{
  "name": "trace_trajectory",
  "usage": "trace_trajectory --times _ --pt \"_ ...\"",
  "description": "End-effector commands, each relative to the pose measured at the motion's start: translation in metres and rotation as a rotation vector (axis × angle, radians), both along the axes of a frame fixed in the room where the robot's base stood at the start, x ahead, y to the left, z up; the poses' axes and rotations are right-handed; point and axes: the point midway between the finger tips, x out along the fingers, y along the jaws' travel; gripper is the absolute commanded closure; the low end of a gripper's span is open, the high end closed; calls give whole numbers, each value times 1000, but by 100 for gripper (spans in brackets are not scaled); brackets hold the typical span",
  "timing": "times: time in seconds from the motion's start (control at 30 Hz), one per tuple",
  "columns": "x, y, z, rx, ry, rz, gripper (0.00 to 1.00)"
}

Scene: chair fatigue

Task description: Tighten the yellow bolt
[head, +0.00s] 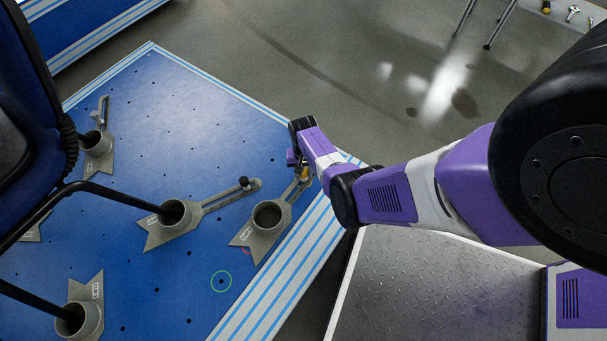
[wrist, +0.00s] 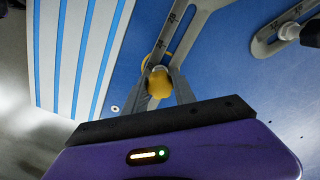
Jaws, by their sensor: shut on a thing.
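The yellow bolt (wrist: 159,84) sits in the slot of a grey metal bracket arm (wrist: 185,22) in the wrist view. My gripper (wrist: 162,88) has its two grey fingers on either side of the bolt head and is shut on it. In the head view the bolt (head: 304,174) shows as a small yellow spot beside my gripper (head: 299,172), at the right edge of the blue plate. The bracket's round cup (head: 268,216) is empty and lies to the lower left of the bolt. The bolt's shaft is hidden.
The blue plate (head: 165,115) has small holes and more grey brackets (head: 172,214) with cups. A blue chair (head: 35,120) with black legs stands at the left. A second bracket with a dark bolt (wrist: 289,31) is near. A metal tread surface (head: 430,290) lies at the lower right.

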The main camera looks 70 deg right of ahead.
Motion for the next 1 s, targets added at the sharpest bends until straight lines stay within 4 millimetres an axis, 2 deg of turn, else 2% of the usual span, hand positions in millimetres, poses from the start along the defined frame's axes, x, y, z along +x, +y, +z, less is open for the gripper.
trace_trajectory --times 0.17,0.43,0.83,1.0 --pt "0 -1 0 -2 0 -38 100" --pt "-1 -1 0 -3 1 -310 100" --pt "-1 -1 0 -3 2 -364 100" --pt "-1 -1 0 -2 2 -530 100"
